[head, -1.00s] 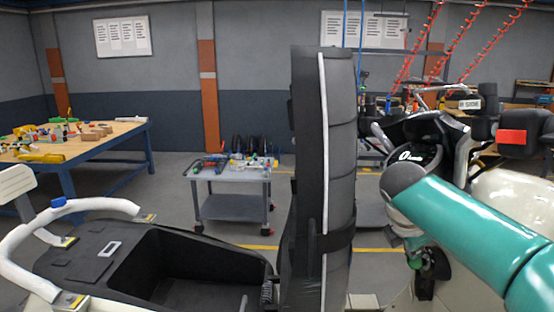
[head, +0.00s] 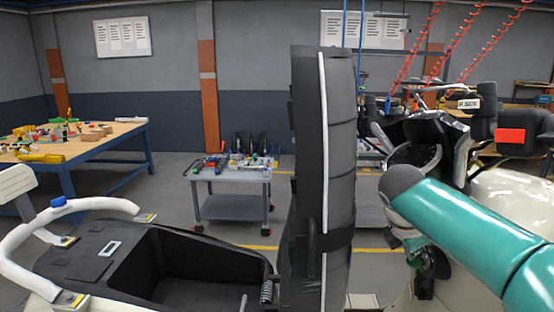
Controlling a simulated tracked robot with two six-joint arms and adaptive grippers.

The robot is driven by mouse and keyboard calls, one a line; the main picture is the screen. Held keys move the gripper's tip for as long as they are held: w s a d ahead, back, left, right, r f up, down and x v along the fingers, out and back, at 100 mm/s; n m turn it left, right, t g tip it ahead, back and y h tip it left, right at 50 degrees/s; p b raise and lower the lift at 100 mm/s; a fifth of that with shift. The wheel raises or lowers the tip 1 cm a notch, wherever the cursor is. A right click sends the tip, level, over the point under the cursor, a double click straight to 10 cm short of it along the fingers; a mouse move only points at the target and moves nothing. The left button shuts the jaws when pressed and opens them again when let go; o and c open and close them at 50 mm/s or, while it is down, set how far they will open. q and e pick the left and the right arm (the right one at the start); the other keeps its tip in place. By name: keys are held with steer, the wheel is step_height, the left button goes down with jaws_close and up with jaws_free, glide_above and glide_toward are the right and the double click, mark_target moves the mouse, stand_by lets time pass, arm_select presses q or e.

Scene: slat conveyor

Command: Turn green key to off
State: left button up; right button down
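The green key (head: 421,257) is a small green shape low at the right, on the scooter's front part, mostly hidden by my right gripper and wrist. My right gripper (head: 429,263) is dark and small, right at the key below the end of my teal arm. Its fingers are largely hidden, and I cannot tell whether they touch or grip the key. The key's angle and any off mark cannot be made out. My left gripper is not in view.
The scooter's black seat (head: 340,150) stands upright in the middle, with the open storage well (head: 205,265) at its left. A white grab rail (head: 85,204) is at the left. Behind are a grey cart (head: 232,178) and a wooden workbench (head: 90,140).

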steer(key=shift+a+f, duration=0.15)
steer(key=shift+f, duration=0.1)
steer(key=v, duration=0.9)
steer(key=shift+w+d+r+p, duration=0.2)
steer(key=shift+d+r+p, duration=0.1)
steer(key=shift+d+p, duration=0.1)
stand_by(0.4)
